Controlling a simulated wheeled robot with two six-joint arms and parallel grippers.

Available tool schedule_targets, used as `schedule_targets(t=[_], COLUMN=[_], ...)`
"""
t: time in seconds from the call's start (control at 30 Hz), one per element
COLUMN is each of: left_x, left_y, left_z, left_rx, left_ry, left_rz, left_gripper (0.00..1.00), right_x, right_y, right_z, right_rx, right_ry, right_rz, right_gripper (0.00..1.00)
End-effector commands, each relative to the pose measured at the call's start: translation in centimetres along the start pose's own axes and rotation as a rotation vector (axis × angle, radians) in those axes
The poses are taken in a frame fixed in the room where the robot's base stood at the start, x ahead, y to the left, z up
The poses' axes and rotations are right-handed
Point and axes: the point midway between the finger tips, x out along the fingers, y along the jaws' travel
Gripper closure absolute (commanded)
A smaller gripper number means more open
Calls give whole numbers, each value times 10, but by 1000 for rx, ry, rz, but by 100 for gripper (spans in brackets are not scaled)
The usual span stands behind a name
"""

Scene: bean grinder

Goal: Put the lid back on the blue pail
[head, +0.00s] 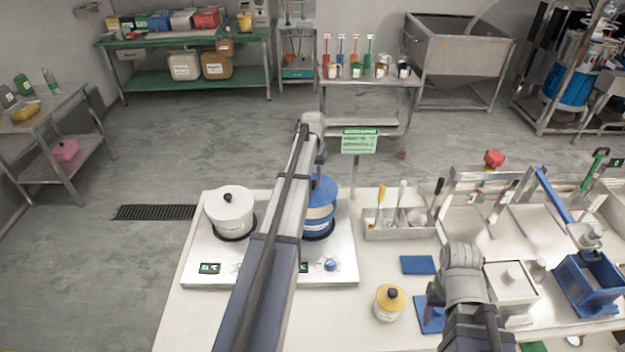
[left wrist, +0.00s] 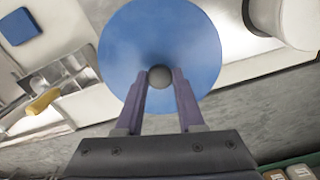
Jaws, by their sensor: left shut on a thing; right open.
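The blue pail (head: 319,214), blue with a pale band, stands on the white board, partly hidden behind my left arm. Its blue lid (head: 326,188) is over the pail top; I cannot tell whether it rests on the rim or hovers just above. In the left wrist view the round blue lid (left wrist: 190,35) fills the upper middle, its dark knob between the fingers. My left gripper (left wrist: 159,77) is shut on this knob. My right gripper (head: 462,256) is over the right part of the table, open and away from the pail; its fingertips are hard to see.
A white lidded pot (head: 230,212) stands left of the pail on the same board (head: 207,249). A utensil tray (head: 385,231) is to the right. A small yellow-lidded jar (head: 389,302) stands near my right arm. A blue bin (head: 590,282) is at far right.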

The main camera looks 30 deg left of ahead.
Motion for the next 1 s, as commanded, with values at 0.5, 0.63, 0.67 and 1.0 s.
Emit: schedule_targets(t=[0.5,0.63,0.67,1.0], left_x=[44,44,43,43], left_y=[0,0,0,0], left_z=[0,0,0,0], left_rx=[0,0,0,0], left_ry=[0,0,0,0], left_rz=[0,0,0,0], left_gripper=[100,100,100,100], right_x=[43,43,43,43], right_y=[-4,-4,-4,-4], right_z=[-3,-3,-3,-2], right_rx=[-4,-4,-4,-4], right_ry=[0,0,0,0], right_rz=[1,1,1,1], right_gripper=[50,50,50,50])
